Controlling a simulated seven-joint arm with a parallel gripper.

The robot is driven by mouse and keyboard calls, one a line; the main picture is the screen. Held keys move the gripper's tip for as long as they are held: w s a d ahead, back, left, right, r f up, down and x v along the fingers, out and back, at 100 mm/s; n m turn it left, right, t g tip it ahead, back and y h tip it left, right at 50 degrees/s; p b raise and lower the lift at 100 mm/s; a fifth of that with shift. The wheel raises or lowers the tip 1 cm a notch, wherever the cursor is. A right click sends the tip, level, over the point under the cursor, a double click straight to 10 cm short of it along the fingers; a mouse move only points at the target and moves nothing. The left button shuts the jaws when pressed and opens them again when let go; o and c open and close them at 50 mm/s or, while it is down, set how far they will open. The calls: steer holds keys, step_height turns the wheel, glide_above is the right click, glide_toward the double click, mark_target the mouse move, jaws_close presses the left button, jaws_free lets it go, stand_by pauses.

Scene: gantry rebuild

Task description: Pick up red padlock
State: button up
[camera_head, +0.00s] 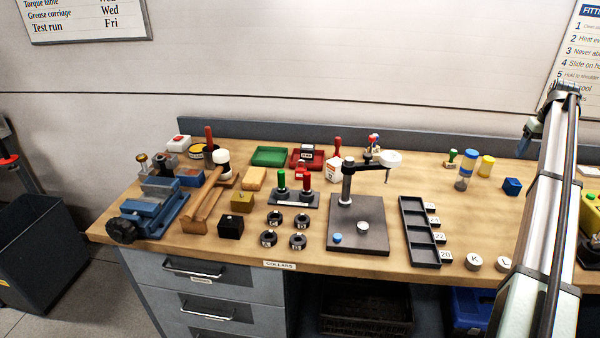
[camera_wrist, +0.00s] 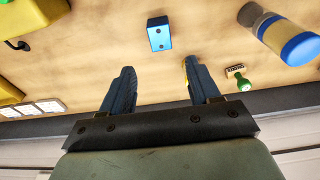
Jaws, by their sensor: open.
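No red padlock can be made out for certain. A small red shape (camera_head: 302,167) at the front of the red tray (camera_head: 318,158) in the head view is too small to identify. My gripper (camera_wrist: 159,68) shows in the wrist view, open and empty, with its two fingers spread apart above the wooden bench. A blue block (camera_wrist: 159,34) lies beyond the gap between the fingertips. No red object shows in the wrist view. In the head view my arm crosses the right side, and my gripper cannot be made out there.
A press stand (camera_head: 358,225) and a black compartment tray (camera_head: 418,235) stand mid-bench. A hammer (camera_head: 205,200) and blue vise (camera_head: 155,205) are at left. A green stamp (camera_wrist: 243,83) and a blue-and-yellow cylinder (camera_wrist: 290,38) lie right of my gripper in the wrist view.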

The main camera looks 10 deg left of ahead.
steer(key=shift+c, duration=0.5)
steer(key=shift+r, duration=0.1)
